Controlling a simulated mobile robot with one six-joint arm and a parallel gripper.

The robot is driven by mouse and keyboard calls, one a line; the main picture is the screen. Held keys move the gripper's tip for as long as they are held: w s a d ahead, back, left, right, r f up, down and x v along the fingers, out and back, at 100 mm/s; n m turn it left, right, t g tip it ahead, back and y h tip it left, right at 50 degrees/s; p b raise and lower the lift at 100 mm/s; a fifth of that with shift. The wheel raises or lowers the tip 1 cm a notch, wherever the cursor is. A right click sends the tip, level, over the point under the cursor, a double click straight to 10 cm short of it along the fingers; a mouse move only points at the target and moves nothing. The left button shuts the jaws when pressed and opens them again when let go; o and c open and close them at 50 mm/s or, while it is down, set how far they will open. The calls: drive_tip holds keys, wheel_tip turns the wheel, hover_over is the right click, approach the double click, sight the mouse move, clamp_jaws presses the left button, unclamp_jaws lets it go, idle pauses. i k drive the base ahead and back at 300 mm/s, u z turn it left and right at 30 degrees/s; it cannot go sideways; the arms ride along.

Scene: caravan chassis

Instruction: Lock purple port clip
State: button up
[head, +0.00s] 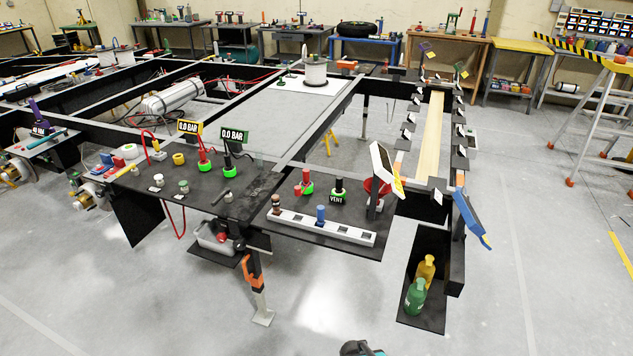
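Two small purple pieces stand at the far end of the clip-lined rails: a left purple piece (425,47) and a right purple piece (462,71). Each has a yellow patch near it. Both look raised at a slant, but they are too small to tell whether either is locked. A larger purple lever (37,116) stands upright on the frame at the far left. I cannot tell which of these is the port clip. My gripper's fingers are not visible. A dark rounded part with teal shows at the bottom edge and may be mine.
The black chassis frame (310,128) fills the middle. A dark panel with a grey socket strip (320,227) is nearest. A blue handle (470,219) sticks out on the right. Green (415,297) and yellow bottles stand low. A stepladder (603,118) is at right.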

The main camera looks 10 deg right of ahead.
sight(298, 189)
drive_tip(key=u, duration=0.2)
drive_tip(key=i, duration=0.95)
drive_tip(key=u, duration=0.75)
drive_tip(key=k, duration=0.25)
drive_tip(key=u, duration=0.45)
